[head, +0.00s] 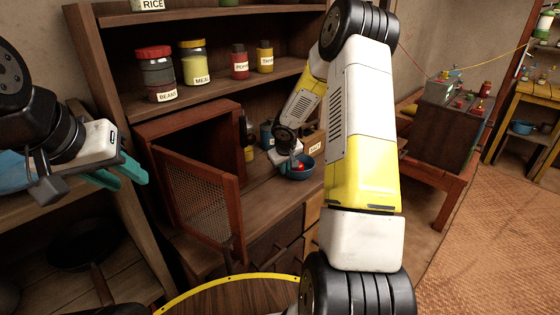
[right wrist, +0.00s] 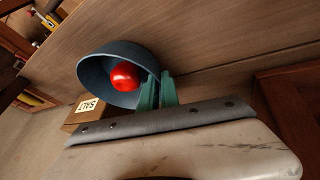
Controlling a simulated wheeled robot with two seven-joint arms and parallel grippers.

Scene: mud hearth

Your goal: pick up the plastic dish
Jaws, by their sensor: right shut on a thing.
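The plastic dish is a blue-grey bowl (head: 304,174) on the cabinet's counter, with a round red thing (head: 298,166) in it. In the right wrist view the dish (right wrist: 95,75) and the red thing (right wrist: 125,76) show close up. My right gripper (head: 292,161) is at the dish's near edge; in the right wrist view its green fingers (right wrist: 158,90) are shut on the dish's rim. Whether the dish touches the counter is hard to tell. My left gripper (head: 118,175) is open and empty at the left, away from the dish.
A SALT box (head: 315,146) stands beside the dish. A mesh door (head: 197,195) stands open left of it. Jars of beans (head: 157,75) and meal (head: 194,65) stand on the shelf above. My right arm hides part of the cabinet.

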